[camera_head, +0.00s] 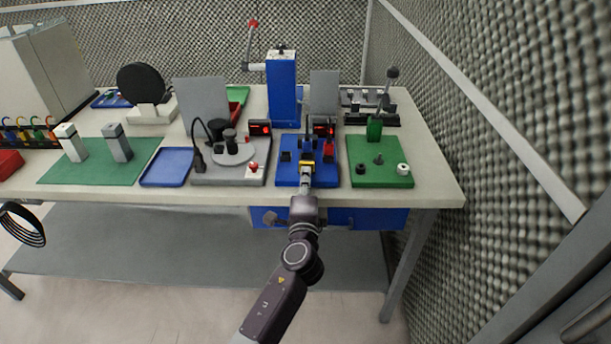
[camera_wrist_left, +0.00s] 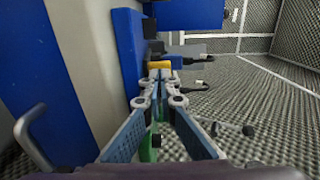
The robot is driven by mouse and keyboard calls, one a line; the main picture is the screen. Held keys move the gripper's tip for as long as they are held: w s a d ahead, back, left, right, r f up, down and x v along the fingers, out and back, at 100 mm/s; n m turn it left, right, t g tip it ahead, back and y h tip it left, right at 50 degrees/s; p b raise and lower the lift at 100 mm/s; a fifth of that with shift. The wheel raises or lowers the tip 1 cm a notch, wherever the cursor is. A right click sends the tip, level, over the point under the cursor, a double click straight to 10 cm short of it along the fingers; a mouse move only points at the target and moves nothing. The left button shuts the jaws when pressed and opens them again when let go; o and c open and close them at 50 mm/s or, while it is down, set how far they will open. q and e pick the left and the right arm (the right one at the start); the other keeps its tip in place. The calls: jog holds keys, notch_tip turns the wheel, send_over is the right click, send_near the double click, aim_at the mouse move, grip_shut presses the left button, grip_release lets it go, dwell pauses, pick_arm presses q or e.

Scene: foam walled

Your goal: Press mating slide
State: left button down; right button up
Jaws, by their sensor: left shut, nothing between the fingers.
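A blue fixture (camera_head: 290,179) stands near the front edge of the table, with small black, red and blue parts on it and a yellow block (camera_head: 308,160) near its front. I cannot tell for certain which part is the mating slide. My left gripper (camera_head: 307,172) is shut and empty, its tips at the front of the fixture, right by the yellow block. In the left wrist view the closed fingertips (camera_wrist_left: 160,74) point at the yellow block (camera_wrist_left: 158,65), touching or nearly so. Fingers and arm hide part of the fixture's front. My right gripper is not seen.
A grey fixture (camera_head: 230,175) with a round plate stands to the left, a green fixture (camera_head: 380,176) to the right. A blue press (camera_head: 282,88) rises behind. A blue tray (camera_head: 167,167) and green mat (camera_head: 80,170) lie further left. A foam wall (camera_head: 500,160) bounds the right.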

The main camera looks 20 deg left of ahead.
aim_at(307, 159)
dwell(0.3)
pick_arm(q)
jog(key=shift+b+x, duration=0.65)
jog(key=shift+x, duration=0.85)
jog(key=shift+w+a+r, duration=0.1)
jog(key=shift+r, duration=0.05)
